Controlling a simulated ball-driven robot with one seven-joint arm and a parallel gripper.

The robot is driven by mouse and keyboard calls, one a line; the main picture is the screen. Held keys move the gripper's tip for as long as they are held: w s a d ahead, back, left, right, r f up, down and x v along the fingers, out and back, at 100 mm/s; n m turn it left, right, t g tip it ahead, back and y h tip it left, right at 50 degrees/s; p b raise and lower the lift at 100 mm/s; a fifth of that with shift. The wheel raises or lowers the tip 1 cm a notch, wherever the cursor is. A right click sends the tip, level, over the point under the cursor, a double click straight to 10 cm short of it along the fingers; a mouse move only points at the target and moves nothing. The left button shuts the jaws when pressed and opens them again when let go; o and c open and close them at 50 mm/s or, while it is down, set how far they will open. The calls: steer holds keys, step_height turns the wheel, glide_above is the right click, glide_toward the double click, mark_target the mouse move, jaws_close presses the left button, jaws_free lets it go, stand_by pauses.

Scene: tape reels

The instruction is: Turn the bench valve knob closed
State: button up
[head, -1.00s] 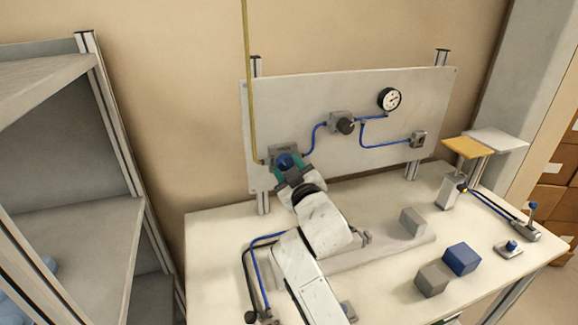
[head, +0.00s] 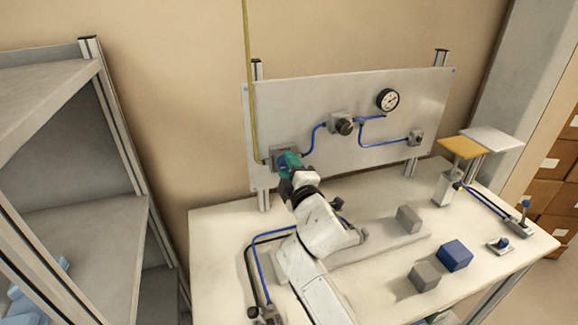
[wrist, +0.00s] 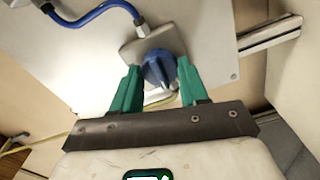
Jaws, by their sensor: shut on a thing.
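The blue valve knob (wrist: 161,70) sits on a grey valve body (wrist: 135,48) on the upright panel, in the middle of the wrist view. My gripper (wrist: 158,82) has green fingers, one on each side of the knob, and is shut on it. In the head view my gripper (head: 289,163) reaches the valve body (head: 278,152) at the panel's lower left, and the fingers hide most of the knob.
The grey panel (head: 385,95) carries a round gauge (head: 388,99), a dark regulator knob (head: 345,126) and blue tubing. On the bench (head: 215,225) stand grey blocks (head: 425,276) and a blue block (head: 455,255). A shelf (head: 95,230) stands at the left.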

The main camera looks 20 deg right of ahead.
steer(key=shift+n, duration=0.5)
steer(key=o, duration=1.1)
steer(key=shift+c, duration=0.2)
steer(key=s, duration=1.1)
steer(key=shift+f, duration=0.1)
